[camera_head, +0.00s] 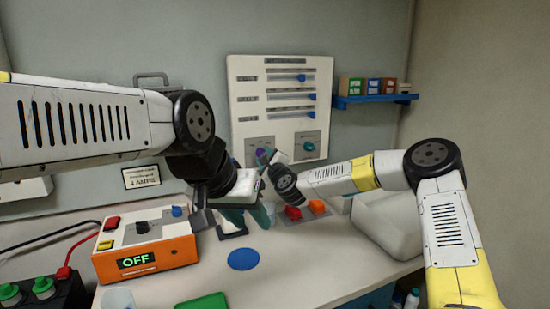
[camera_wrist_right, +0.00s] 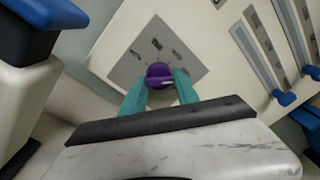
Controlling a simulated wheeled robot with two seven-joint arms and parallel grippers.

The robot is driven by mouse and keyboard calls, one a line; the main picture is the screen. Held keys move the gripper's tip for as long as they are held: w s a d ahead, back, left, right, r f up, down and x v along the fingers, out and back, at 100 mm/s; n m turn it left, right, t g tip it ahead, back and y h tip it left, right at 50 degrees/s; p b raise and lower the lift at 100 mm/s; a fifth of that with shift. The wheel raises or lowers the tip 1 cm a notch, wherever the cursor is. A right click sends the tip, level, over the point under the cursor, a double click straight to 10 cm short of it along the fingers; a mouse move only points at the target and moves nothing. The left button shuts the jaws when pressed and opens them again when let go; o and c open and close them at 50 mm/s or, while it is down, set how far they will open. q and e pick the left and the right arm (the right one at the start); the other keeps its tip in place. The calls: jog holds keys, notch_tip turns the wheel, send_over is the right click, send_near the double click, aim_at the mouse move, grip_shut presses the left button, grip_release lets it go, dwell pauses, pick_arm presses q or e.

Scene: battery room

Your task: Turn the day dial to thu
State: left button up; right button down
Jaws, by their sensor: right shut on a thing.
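The white wall panel (camera_head: 278,124) carries two dials low down, a purple dial at its left and a teal dial (camera_head: 308,146) at its right. My right gripper (camera_head: 263,157) reaches the panel's lower left. In the right wrist view its two teal fingers (camera_wrist_right: 160,88) are shut on the purple dial (camera_wrist_right: 159,75), one on each side. Small dark marks ring the dial on a grey plate (camera_wrist_right: 155,52), too small to read, so its setting cannot be told. My left gripper (camera_head: 247,218) hangs lower over the table with its teal fingers apart, seemingly empty.
Blue sliders (camera_head: 312,97) sit on the panel above the dials. An orange box (camera_head: 146,256) reading OFF stands at the left of the table. A blue disc (camera_head: 243,259) and a white bin (camera_head: 388,228) are also there. A blue shelf (camera_head: 375,99) holds small boxes.

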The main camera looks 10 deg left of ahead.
jog(key=shift+f, duration=0.3)
jog(key=c, duration=0.9)
grip_release()
jog(key=shift+c, duration=0.2)
jog(key=shift+r, duration=0.15)
jog(key=shift+s, duration=0.1)
jog(key=v, duration=0.7)
jog(key=shift+s+d, duration=0.25)
